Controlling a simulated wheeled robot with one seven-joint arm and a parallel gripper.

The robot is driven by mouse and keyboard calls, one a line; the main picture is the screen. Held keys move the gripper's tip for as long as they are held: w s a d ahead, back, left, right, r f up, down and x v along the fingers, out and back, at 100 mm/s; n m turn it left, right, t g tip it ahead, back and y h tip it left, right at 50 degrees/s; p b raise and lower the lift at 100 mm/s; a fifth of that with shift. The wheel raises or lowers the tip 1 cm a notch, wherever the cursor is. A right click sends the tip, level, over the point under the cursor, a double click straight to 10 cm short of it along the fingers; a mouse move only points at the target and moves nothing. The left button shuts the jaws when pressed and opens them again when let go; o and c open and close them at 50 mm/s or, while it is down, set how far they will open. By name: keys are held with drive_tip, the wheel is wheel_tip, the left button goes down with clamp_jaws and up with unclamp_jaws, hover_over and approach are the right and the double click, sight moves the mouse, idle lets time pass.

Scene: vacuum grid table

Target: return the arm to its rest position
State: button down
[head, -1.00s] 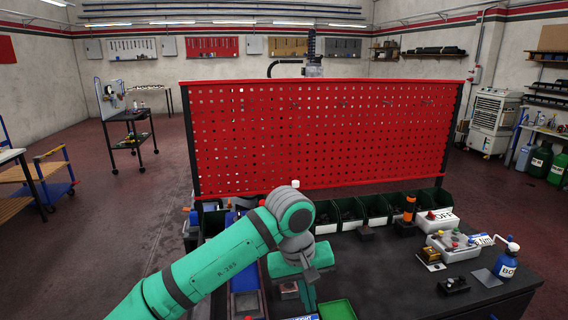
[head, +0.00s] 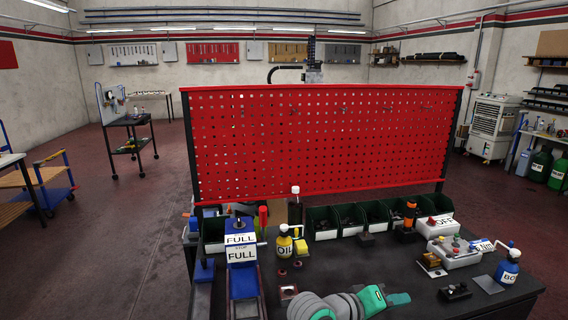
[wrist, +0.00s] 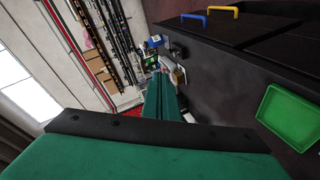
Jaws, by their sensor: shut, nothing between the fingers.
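A green tray (wrist: 290,117) shows in the wrist view.

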drive_tip(key=s+a+f+n+t+y, duration=0.45)
drive_tip(key=s+a+f, duration=0.3)
drive_tip(key=f, duration=0.25)
drive_tip(key=s+a+f+n+t+y, duration=0.4)
drive_tip(key=s+a+f+t+y, duration=0.25)
drive_tip(key=f, duration=0.45)
drive_tip(key=s+a+m+y, duration=0.1)
drive_tip(key=s+a+m, duration=0.3)
drive_tip(key=s, duration=0.9)
drive_tip(key=s+a+m+g+y, duration=0.1)
drive_tip(key=s+a+m, duration=0.3)
drive_tip(key=s+a, duration=0.5)
drive_tip(key=s, duration=0.4)
drive_tip(key=shift+f, duration=0.3)
